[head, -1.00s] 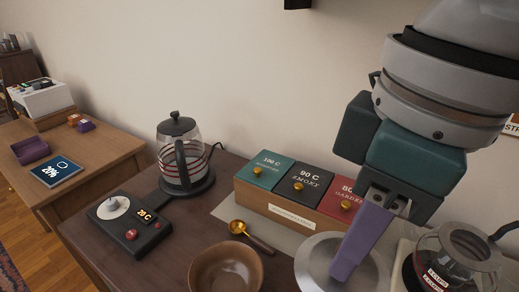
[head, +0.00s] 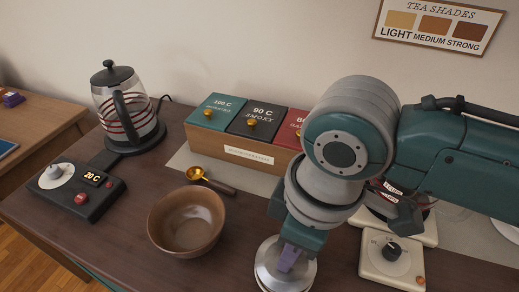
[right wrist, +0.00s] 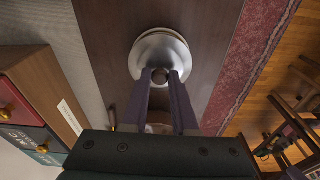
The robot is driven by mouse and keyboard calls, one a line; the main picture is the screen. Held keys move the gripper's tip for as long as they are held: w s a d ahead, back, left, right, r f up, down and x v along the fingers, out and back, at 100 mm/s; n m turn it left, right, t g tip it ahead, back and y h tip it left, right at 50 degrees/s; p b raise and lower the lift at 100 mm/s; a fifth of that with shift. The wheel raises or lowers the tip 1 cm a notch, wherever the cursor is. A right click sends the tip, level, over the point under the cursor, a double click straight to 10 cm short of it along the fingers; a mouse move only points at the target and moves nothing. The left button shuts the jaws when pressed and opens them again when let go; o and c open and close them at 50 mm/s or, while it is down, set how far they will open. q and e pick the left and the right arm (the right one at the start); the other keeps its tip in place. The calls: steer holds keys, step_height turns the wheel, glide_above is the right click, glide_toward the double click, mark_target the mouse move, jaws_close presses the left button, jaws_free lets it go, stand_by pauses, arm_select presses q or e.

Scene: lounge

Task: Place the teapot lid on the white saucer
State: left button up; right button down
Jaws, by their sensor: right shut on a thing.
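The teapot lid (head: 268,272) is a round, silver-grey disc near the bottom edge of the head view. My right gripper (head: 288,262) is shut on its small knob and points down at it. In the right wrist view, the lid (right wrist: 150,45) spreads beyond the fingertips of my right gripper (right wrist: 160,76), with the knob between them. The lid looks held above the dark table, in front of the wooden box. A white round rim (head: 508,228) at the right edge may be the saucer; most of it is cut off. My left gripper is out of view.
A brown bowl (head: 187,222) stands left of the lid, with a golden scoop (head: 197,174) behind it. A cream dial unit (head: 392,262) is at the right. The glass teapot is mostly hidden behind my right arm. A kettle (head: 125,110) stands at the back left.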

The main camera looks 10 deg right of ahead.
mark_target(297, 263)
steer(key=shift+f, duration=0.5)
steer(key=shift+f, duration=0.1)
steer(key=c, duration=0.7)
jaws_free()
steer(key=shift+r, duration=0.5)
step_height(297, 263, up, 10)
steer(key=d+p, duration=0.1)
steer(key=p, duration=0.2)
steer(key=shift+s+a+m+t+y, duration=0.7)
steer(key=shift+s+a+m+y, duration=0.45)
steer(key=shift+s, duration=1.4)
steer(key=s+d+m+t+h, duration=0.1)
steer(key=s+d+m+h, duration=0.2)
steer(key=s+d+m, duration=0.3)
steer(key=s+d, duration=0.1)
steer(key=d, duration=0.3)
steer(key=shift+d, duration=0.25)
steer(key=shift+f, duration=0.1)
